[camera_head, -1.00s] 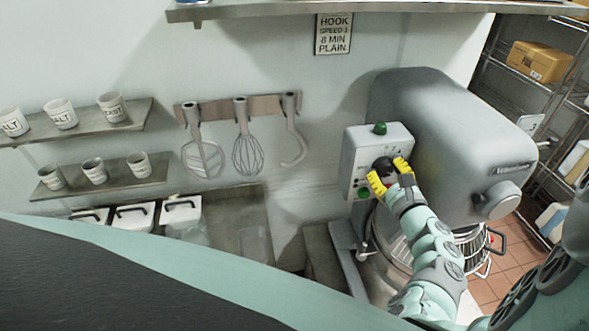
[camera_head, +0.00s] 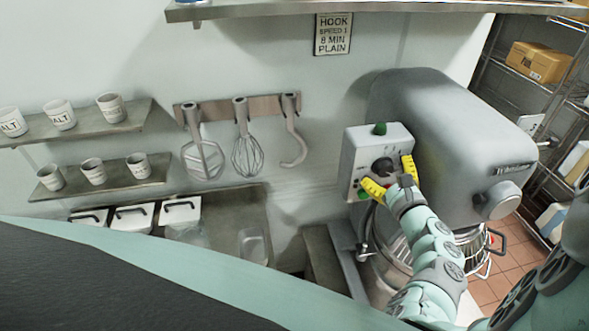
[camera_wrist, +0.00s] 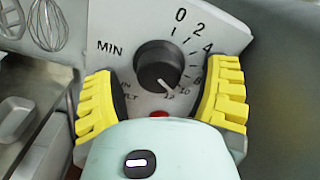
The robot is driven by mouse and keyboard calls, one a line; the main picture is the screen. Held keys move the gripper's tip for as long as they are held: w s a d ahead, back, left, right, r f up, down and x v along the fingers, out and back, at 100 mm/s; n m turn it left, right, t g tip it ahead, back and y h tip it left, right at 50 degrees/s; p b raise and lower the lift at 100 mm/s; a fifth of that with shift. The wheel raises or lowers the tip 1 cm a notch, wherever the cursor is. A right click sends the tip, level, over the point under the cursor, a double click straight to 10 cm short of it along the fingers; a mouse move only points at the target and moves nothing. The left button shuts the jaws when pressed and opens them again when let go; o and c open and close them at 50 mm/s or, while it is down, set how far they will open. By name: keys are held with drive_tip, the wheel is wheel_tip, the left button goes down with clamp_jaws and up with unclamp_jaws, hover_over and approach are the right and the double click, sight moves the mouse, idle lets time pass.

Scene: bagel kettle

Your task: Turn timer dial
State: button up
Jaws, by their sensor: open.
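The timer dial (camera_head: 382,165) is a round black knob on the light grey control box of the mixer. In the wrist view the dial (camera_wrist: 158,66) has a scale marked MIN, with 0, 2, 4 and higher numbers running clockwise. Its white pointer mark points down and slightly right, near the 10 and 12 end. My gripper (camera_head: 390,179) is open in front of the box, with its yellow fingers spread. In the wrist view my gripper (camera_wrist: 162,92) has one finger on each side of the dial, with visible gaps to it.
A green button (camera_head: 380,128) tops the control box (camera_head: 352,150). A red button (camera_wrist: 158,114) shows below the dial. The grey mixer body (camera_head: 450,130) is to the right. A sign (camera_head: 333,34) reads HOOK, SPEED 1, 8 MIN, PLAIN. Whisk (camera_head: 246,150) and other tools hang left.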

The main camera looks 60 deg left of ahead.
drive_tip(key=v, duration=1.2)
idle(0.4)
